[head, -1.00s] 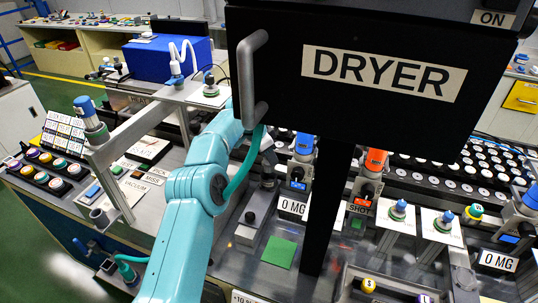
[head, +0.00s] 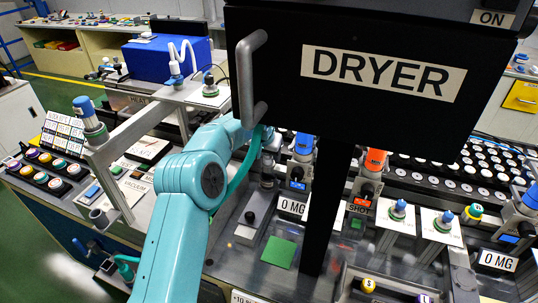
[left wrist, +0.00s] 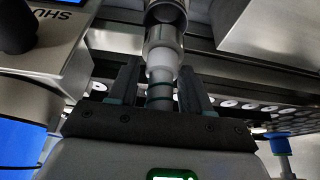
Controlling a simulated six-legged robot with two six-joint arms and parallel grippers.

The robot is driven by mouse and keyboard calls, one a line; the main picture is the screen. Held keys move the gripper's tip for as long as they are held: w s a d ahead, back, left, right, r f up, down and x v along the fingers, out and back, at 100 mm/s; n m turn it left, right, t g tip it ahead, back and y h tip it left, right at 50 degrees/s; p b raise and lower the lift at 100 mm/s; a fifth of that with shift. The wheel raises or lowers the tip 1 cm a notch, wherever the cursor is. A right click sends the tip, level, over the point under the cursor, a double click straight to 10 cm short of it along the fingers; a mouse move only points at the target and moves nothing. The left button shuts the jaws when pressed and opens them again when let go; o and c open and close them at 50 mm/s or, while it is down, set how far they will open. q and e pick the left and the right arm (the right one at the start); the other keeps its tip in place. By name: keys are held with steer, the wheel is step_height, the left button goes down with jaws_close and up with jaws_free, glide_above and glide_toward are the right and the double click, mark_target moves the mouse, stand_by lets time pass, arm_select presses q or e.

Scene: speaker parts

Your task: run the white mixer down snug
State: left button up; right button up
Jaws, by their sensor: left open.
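In the left wrist view, a white piece (left wrist: 161,70), which looks like the white mixer, stands end-on below a shiny metal cylinder (left wrist: 165,28). A grey stem with a dark green ring continues from it toward my palm. My left gripper (left wrist: 159,76) has its two dark fingers on either side of this piece, with gaps visible; it is open. In the head view, my left gripper (head: 269,141) is small and partly hidden at the lower left edge of the dryer panel. I cannot make out the mixer there. My right gripper is not in view.
The black dryer panel (head: 380,80) with its grey handle (head: 251,78) blocks much of the head view. A dark post (head: 330,215) stands below it. In the left wrist view, a metal block (left wrist: 275,35) and a boxy unit (left wrist: 50,50) flank the gripper.

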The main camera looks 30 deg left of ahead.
arm_select(q)
steer(key=n+y, duration=0.1)
steer(key=n, duration=0.2)
steer(key=shift+f+n+g, duration=0.1)
steer(key=shift+n+g, duration=0.2)
steer(key=shift+n, duration=0.1)
steer(key=c, duration=0.6)
steer(key=m+h, duration=0.1)
steer(key=m, duration=0.2)
steer(key=m+h, duration=0.1)
steer(key=m, duration=0.2)
steer(key=o, duration=0.9)
steer(key=shift+d+m, duration=0.1)
steer(key=shift+m, duration=0.2)
steer(key=v, duration=1.1)
steer(key=shift+s+r, duration=0.25)
steer(key=shift+s, duration=0.2)
